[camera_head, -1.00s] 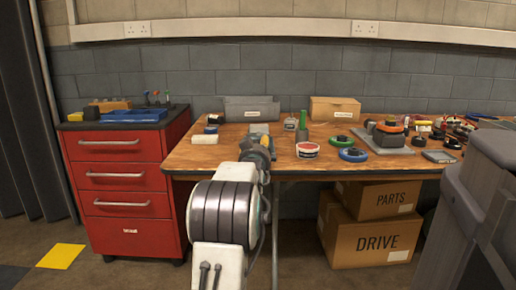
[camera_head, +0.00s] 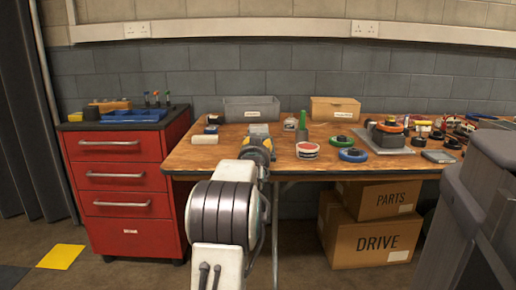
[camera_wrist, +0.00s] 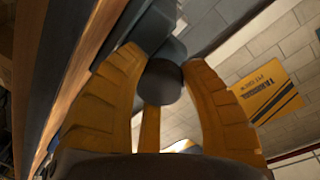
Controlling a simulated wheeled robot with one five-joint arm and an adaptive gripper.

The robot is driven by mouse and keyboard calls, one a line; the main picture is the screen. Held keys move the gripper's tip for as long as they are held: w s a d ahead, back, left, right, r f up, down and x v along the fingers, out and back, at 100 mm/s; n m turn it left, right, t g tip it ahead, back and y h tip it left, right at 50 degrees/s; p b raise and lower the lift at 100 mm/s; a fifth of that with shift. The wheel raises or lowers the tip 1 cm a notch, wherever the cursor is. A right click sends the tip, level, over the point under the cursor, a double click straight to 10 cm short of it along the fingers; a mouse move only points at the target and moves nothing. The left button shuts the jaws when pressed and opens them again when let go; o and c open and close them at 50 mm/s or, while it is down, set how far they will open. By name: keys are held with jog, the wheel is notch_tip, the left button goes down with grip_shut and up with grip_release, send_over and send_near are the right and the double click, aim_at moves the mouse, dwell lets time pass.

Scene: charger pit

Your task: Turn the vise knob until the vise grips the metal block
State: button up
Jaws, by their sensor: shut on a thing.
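The vise knob (camera_wrist: 162,82) is a dark round knob in the middle of the wrist view. The yellow fingers of my gripper (camera_wrist: 166,78) are closed around it from both sides. The dark grey body of the vise (camera_wrist: 158,28) shows behind the knob. In the head view my gripper (camera_head: 262,145) is at the front edge of the workbench, and my arm hides the knob. A grey part, seemingly the top of the vise (camera_head: 259,128), shows just beyond the gripper. I cannot make out the metal block or the jaw gap.
The wooden workbench (camera_head: 205,158) holds a grey bin (camera_head: 251,108), a green-topped item (camera_head: 302,122), a white tub (camera_head: 307,150) and several coloured spools to the right. A red drawer cabinet (camera_head: 120,175) stands left. Cardboard boxes (camera_head: 376,243) sit under the bench.

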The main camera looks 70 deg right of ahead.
jog(key=shift+w+f, duration=0.1)
jog(key=shift+f, duration=0.1)
jog(key=o, duration=1.2)
jog(key=shift+r, duration=0.15)
jog(key=v, duration=1.2)
